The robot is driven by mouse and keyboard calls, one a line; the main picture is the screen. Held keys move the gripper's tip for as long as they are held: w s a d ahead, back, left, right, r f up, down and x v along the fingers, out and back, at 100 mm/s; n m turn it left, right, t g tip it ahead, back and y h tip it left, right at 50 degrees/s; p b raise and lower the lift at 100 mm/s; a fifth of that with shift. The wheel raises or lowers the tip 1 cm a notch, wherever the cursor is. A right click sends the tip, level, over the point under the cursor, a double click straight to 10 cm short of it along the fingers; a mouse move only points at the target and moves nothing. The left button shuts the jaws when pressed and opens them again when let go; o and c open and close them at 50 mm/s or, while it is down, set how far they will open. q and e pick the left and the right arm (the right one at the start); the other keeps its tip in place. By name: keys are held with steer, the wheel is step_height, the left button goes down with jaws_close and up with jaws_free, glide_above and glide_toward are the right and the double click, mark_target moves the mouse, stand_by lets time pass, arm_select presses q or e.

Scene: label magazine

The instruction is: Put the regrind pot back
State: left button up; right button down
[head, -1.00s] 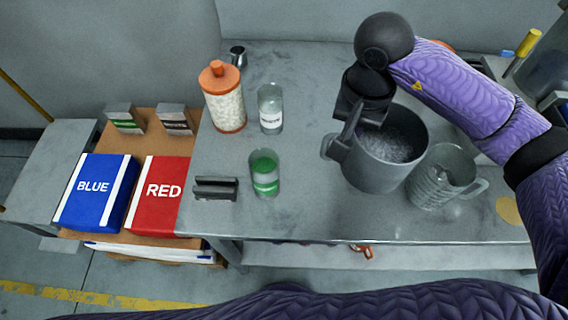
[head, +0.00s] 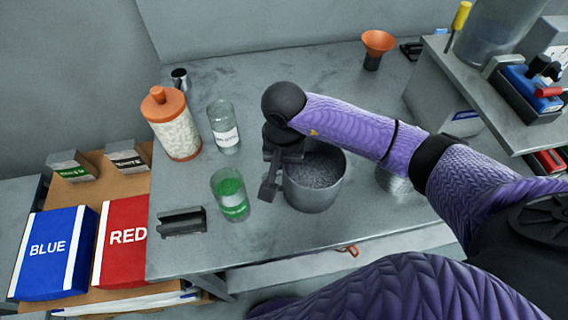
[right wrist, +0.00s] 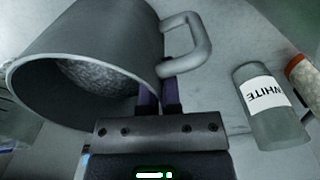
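The regrind pot (head: 314,193) is a dark grey mug-shaped pot with grey grains inside. It is over the middle of the grey bench, just right of the green-filled glass. I cannot tell whether the pot's base touches the bench. My left gripper is not in view.
The green-filled glass (head: 231,197), a glass jar labelled WHITE (right wrist: 268,110) and an orange-capped pellet bottle (head: 177,135) stand left of the pot. A ribbed glass jug (head: 393,181) is partly behind my right arm. An orange funnel (head: 378,45) is at the back.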

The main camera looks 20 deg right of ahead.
steer(key=c, duration=1.3)
jaws_free()
steer(key=shift+f, duration=0.15)
steer(key=o, duration=0.5)
steer(key=shift+r, duration=0.5)
step_height(320, 180, up, 12)
steer(key=p, duration=0.2)
steer(key=shift+f+p, duration=0.25)
steer(key=shift+p, duration=0.15)
